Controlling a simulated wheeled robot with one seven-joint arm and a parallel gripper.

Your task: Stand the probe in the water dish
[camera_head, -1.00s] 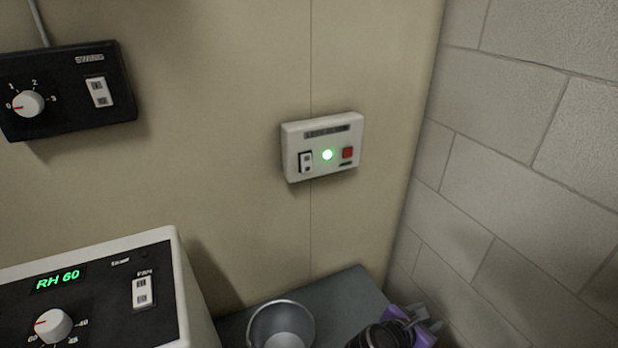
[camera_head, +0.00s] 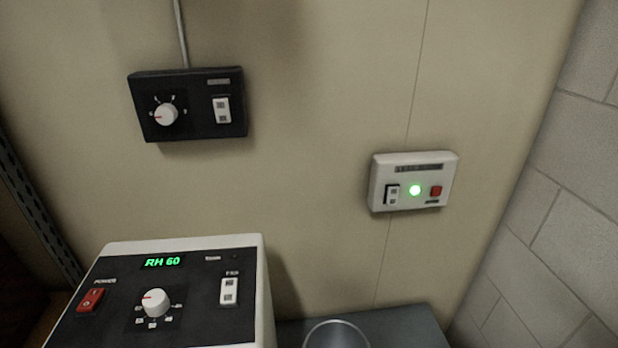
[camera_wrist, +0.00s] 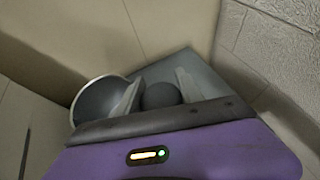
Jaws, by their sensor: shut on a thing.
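The water dish, a grey metal bowl (camera_head: 337,337), shows only its upper rim at the bottom edge of the head view. In the wrist view the dish (camera_wrist: 88,104) stands on a grey surface, left of my gripper (camera_wrist: 160,92). My gripper's purple body fills the lower part of that view. Its two pale fingers stand on either side of a dark, rounded thing (camera_wrist: 160,96), which looks like the end of the probe, and are shut on it. The rest of the probe is hidden. From this angle I cannot tell the probe's height above the surface.
The grey top (camera_head: 405,326) meets the beige wall near a block wall (camera_head: 535,250). A white humidity unit (camera_head: 262,290) reading RH 60 stands left of the dish. A black control box (camera_head: 190,128) and a white box with a green light (camera_head: 382,190) hang on the wall.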

